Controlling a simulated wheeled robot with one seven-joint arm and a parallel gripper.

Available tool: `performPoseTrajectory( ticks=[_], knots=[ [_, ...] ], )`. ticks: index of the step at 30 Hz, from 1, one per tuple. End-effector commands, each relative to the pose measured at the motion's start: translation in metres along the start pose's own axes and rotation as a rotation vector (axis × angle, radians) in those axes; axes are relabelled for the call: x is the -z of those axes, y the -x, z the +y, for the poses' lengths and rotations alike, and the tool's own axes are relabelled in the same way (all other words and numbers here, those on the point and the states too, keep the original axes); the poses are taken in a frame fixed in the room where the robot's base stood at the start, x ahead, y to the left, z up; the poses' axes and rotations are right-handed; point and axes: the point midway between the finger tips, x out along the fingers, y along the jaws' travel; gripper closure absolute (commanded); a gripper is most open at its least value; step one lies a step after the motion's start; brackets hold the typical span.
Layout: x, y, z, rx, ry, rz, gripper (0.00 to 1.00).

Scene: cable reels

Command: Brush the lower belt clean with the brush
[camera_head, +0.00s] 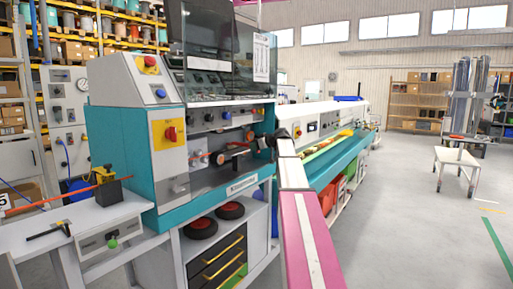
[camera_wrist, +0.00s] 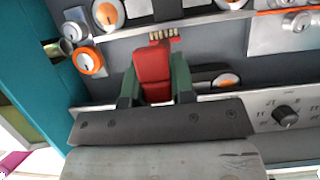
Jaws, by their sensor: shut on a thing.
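My gripper (camera_wrist: 156,82), with dark green fingers, is shut on the red brush (camera_wrist: 152,66). The brush's tan bristles (camera_wrist: 165,35) point away from my wrist, toward the machine front. In the head view my gripper (camera_head: 265,143) is at the right end of the teal machine's front, beside its rollers; the brush cannot be made out there. Rollers with orange rings (camera_wrist: 90,61) show in the wrist view. Another roller (camera_wrist: 227,81) is partly hidden behind my gripper. The lower belt is not clearly distinguishable; whether the bristles touch it cannot be told.
The teal machine (camera_head: 118,150) has a control panel and a lower shelf with black-and-red wheels (camera_head: 230,210). A white side table (camera_head: 75,232) holds a black-handled tool. A knob panel (camera_wrist: 285,115) is right of my gripper.

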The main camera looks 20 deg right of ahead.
Motion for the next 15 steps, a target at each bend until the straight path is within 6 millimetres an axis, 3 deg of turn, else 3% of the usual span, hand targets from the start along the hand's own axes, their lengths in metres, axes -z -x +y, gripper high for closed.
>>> performPoseTrajectory(
  ticks=[9,15],
  knots=[
    [0.0,0.001,-0.027,0.001,0.002,-0.002,1.0],
    [0.001,0.001,-0.035,0.0,0.001,-0.001,1.0]
  ],
)
